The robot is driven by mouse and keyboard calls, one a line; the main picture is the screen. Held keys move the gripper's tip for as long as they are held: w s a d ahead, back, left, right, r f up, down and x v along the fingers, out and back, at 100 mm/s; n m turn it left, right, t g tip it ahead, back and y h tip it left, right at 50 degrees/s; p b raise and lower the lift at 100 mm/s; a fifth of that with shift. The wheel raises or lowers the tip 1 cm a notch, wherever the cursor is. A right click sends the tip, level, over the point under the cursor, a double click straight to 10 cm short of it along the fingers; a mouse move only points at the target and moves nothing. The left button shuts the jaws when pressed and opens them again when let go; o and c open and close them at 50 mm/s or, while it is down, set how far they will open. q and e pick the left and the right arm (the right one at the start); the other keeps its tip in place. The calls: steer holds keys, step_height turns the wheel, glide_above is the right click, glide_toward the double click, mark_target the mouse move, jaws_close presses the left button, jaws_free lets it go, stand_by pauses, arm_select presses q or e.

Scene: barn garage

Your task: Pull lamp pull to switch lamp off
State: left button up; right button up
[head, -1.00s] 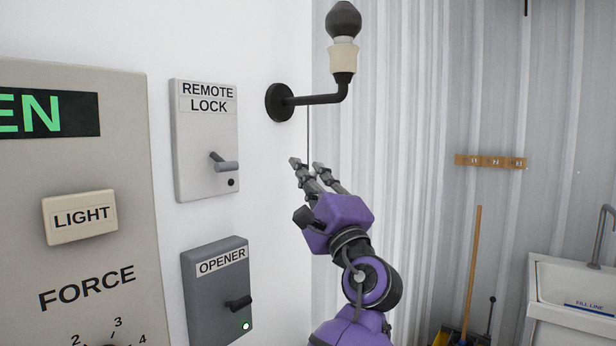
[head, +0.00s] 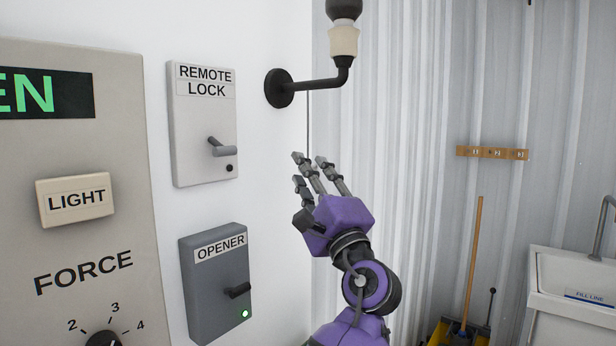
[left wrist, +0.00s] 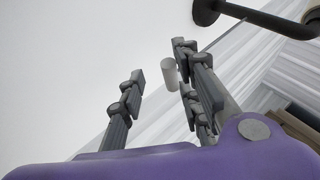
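The wall lamp has a black bracket arm (head: 318,85), a cream socket (head: 343,42) and a dark bulb (head: 344,8), cut by the top edge. A thin pull cord (head: 308,122) hangs from the arm down to my left gripper (head: 310,168). In the left wrist view, a small pale cylinder, the lamp pull (left wrist: 169,74), shows between the spread fingers of my left gripper (left wrist: 160,72), closer to the right-hand fingers. I cannot tell whether it touches them. The gripper is open. In the head view the fingers hide the pull. My right gripper is not in view.
On the white wall at left are the remote lock box (head: 203,125), the opener box (head: 217,290) and a panel with a light button (head: 76,199). Open space lies right of my gripper.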

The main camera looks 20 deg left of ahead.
arm_select(q)
steer(key=shift+f, duration=0.1)
steer(key=v, duration=1.2)
